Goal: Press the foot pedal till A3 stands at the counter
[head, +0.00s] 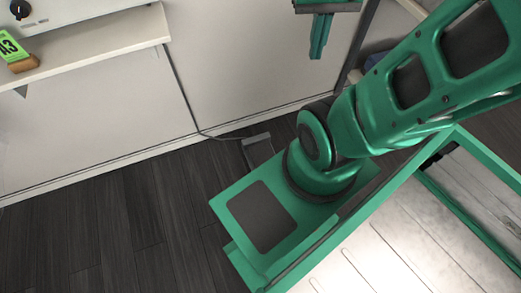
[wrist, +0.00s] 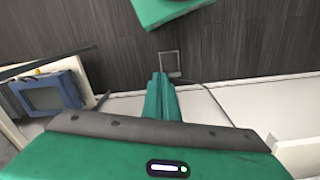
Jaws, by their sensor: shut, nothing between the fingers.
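The foot pedal (head: 257,146) is a small dark grey frame on the floor by the base of the white panel wall, partly hidden behind my arm's base. It also shows in the wrist view (wrist: 169,63), just past my fingertips. My gripper (head: 317,52) is shut and empty, its green fingers pointing down in front of the panel, above the floor and apart from the pedal. It also shows in the wrist view (wrist: 160,76). A green card reading A3 (head: 10,46) stands in a wooden block on the counter (head: 90,45) at left. No garments are in view.
A cable (head: 215,137) runs from the pedal to the wall. A black knob (head: 20,9) sits on a panel above the counter. The dark floor (head: 120,220) left of my base is clear.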

